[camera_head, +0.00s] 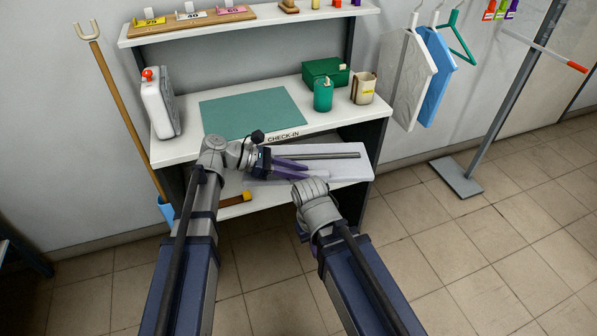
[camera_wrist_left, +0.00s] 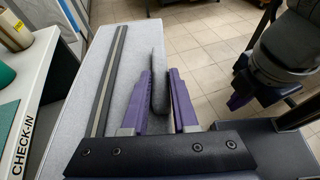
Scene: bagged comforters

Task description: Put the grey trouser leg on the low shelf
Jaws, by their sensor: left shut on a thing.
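My left gripper (camera_head: 306,171) reaches in over the low shelf (camera_head: 354,184), below the CHECK-IN counter. In the left wrist view its purple fingers (camera_wrist_left: 159,75) are closed on a narrow dark grey piece, the grey trouser leg (camera_wrist_left: 158,58), which extends past the fingertips. Much of it is hidden in the head view. Beside it a pale grey slab (camera_wrist_left: 88,75) with a dark rail (camera_head: 330,156) lies at the shelf; I cannot tell whether the leg touches it. My right gripper (camera_wrist_left: 243,92) is beside the left one, its jaws not clear.
The counter (camera_head: 180,151) above the low shelf carries a green mat (camera_head: 250,112), a white jug (camera_head: 160,105), a green box (camera_head: 325,72) and two cups. A grey stand (camera_head: 458,180) is at right; the floor in front is clear.

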